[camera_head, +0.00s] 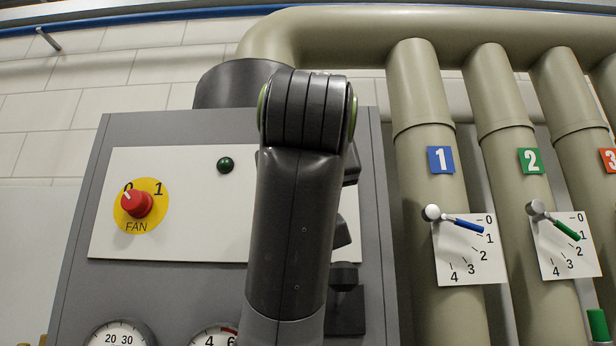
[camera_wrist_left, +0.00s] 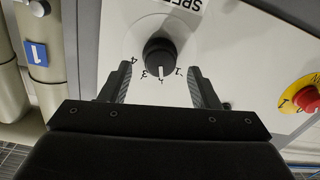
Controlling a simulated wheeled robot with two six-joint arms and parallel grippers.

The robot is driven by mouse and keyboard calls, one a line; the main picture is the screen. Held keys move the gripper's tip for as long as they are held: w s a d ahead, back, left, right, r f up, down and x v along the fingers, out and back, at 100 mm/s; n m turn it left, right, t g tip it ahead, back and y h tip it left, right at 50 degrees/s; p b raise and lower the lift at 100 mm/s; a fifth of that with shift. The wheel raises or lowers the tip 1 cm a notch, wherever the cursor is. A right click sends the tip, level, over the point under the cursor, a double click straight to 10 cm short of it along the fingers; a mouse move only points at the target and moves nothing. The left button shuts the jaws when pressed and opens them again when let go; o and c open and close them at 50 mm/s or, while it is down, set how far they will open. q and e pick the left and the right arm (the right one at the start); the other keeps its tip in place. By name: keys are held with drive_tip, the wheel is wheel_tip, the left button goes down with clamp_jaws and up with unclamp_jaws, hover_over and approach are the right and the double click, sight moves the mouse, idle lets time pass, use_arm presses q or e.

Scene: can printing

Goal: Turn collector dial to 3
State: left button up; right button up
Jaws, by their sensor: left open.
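A round black dial (camera_wrist_left: 161,58) with a white pointer line sits on a white plate in the left wrist view. Numbers including 1, 3 and 4 are printed around it, and the pointer is toward the bottom of the picture, between the 3 and the 1. A partly cut-off label starting "SPE" is above it. My left gripper (camera_wrist_left: 163,72) is open, with one finger on each side of the dial and gaps visible between fingers and dial. In the head view my left arm covers this part of the panel, so the dial is hidden there. My right gripper is out of view.
The grey control panel (camera_head: 82,270) carries a red FAN knob (camera_head: 137,203) on a yellow disc, a green lamp (camera_head: 225,165) and gauges below. At right, beige pipes have a blue-handled valve (camera_head: 462,224) and a green-handled valve (camera_head: 560,226) on numbered scales.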

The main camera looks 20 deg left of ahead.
use_arm(q)
drive_tip(key=p+x, duration=0.1)
drive_tip(key=x, duration=0.2)
drive_tip(key=shift+s, duration=0.1)
drive_tip(key=c, duration=1)
